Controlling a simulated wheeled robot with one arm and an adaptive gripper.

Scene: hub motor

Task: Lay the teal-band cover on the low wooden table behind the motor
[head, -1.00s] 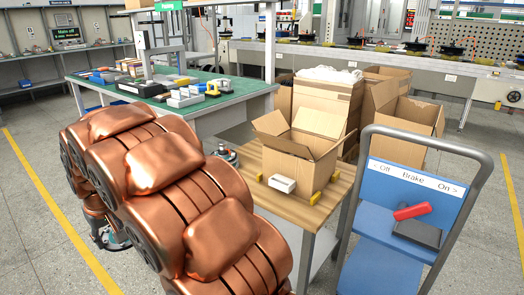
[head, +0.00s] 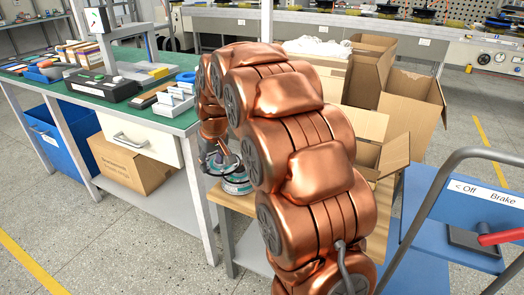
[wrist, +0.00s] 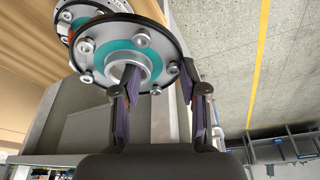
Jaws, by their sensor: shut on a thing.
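In the wrist view the cover (wrist: 118,58) is a round grey metal disc with a teal band and bolts around a pale hub. My gripper (wrist: 160,78) is shut on it, one finger across its face, the other at its rim. A second round part with teal, probably the motor (wrist: 72,16), shows partly behind it. In the head view my gripper (head: 217,150) hangs over the left edge of the low wooden table (head: 380,232), with teal-banded round parts (head: 236,187) below it. I cannot tell there which is held or whether they touch. My arm hides most of the tabletop.
An open cardboard box (head: 392,155) is partly hidden behind my arm. A green-topped bench (head: 28,72) stands left, with a blue bin (head: 60,135) below it. A blue trolley (head: 440,240) stands right. Open floor (head: 130,245) lies at front left.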

